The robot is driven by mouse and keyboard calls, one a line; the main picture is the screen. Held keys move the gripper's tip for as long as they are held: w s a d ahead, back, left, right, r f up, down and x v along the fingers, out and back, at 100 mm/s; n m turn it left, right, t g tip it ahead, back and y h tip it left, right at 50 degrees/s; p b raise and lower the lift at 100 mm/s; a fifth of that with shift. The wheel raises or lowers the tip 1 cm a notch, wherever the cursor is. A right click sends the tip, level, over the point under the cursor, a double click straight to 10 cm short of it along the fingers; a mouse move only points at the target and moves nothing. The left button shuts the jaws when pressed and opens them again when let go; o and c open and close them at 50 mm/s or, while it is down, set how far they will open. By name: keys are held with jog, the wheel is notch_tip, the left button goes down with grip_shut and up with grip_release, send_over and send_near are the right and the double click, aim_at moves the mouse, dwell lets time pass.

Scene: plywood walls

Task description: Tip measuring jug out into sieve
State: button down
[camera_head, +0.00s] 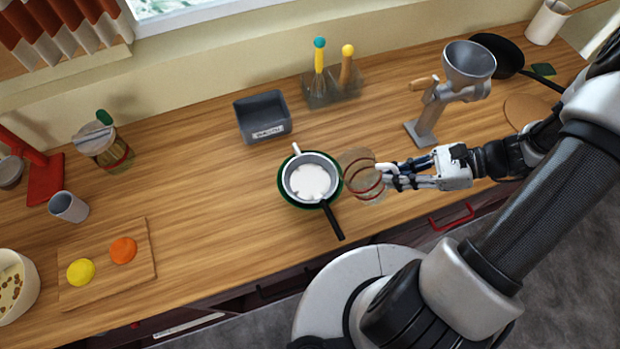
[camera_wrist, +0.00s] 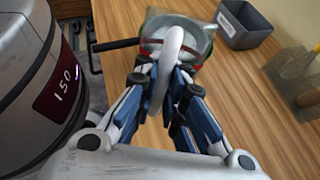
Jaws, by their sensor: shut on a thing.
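The sieve (camera_head: 295,181) is a grey round pan shape with a black handle pointing to the lower right. It rests over a dark green bowl (camera_head: 286,198), and a white mass lies inside it. The measuring jug (camera_head: 358,160) is clear with red bands. It is just right of the sieve and looks tilted, though how far is hard to tell. My gripper (camera_head: 387,176) is shut on the jug's handle, which shows pale and curved in the wrist view (camera_wrist: 172,50). There the jug body and handle partly hide the sieve. I cannot make out any contents in the jug.
A dark grey labelled bin (camera_head: 262,116) stands behind the sieve, with a utensil holder (camera_head: 333,88) to its right. A metal hand mill (camera_head: 466,68) stands at the back right. A cutting board (camera_head: 105,270) lies at the left.

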aim_at(383, 188)
jog(key=shift+s+d+f+n+t+y+b, duration=0.2)
jog(key=shift+d+f+y+b, duration=0.35)
jog(key=shift+f+y+b, duration=0.4)
jog(key=shift+s+d+f+n+t+y+b, duration=0.2)
jog(key=shift+d+f+y+b, duration=0.5)
jog(key=shift+b, duration=0.5)
jog(key=shift+s+d+f+t+y+b, duration=0.1)
jog(key=shift+s+d+f+y+b, duration=0.25)
jog(key=shift+f+y+b, duration=0.45)
jog(key=shift+r, duration=0.2)
jog(key=shift+w, duration=0.1)
